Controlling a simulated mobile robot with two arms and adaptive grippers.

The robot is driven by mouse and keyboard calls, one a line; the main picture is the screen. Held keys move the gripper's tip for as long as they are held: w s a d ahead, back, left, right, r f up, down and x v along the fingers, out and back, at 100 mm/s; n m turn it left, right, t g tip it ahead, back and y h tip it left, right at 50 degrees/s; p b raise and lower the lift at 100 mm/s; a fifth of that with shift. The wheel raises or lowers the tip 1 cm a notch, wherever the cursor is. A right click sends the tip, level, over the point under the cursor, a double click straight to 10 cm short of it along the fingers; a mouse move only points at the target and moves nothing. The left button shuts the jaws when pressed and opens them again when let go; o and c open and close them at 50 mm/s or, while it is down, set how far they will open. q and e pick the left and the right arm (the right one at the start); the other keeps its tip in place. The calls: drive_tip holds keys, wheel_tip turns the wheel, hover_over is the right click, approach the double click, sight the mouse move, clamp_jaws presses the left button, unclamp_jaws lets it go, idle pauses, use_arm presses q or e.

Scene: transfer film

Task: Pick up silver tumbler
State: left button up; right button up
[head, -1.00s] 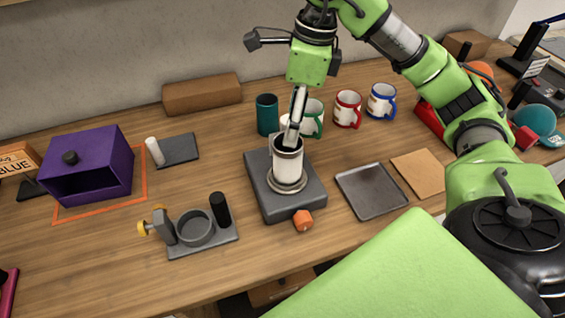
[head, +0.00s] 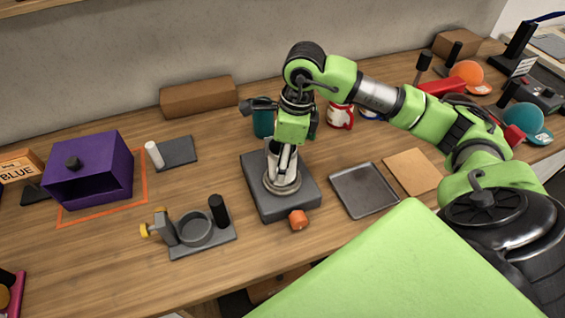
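The silver tumbler (head: 281,176) stands upright on a round plate on top of a dark grey block (head: 254,180) with an orange knob (head: 299,219), in the middle of the table. My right gripper (head: 281,167) points down over the tumbler, with its fingers at the tumbler's upper part. The fingers and wrist hide much of the tumbler. I cannot tell whether the fingers are closed on it or only beside it. My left gripper is out of view.
A teal cup (head: 263,120) and red-handled mug (head: 340,117) stand behind my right gripper; other mugs are partly hidden. A dark tray (head: 364,190) lies right of the block. A purple box (head: 88,170) and grey fixture (head: 197,228) stand left.

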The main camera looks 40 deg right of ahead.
drive_tip(key=c, duration=1.3)
drive_tip(key=shift+r, duration=0.1)
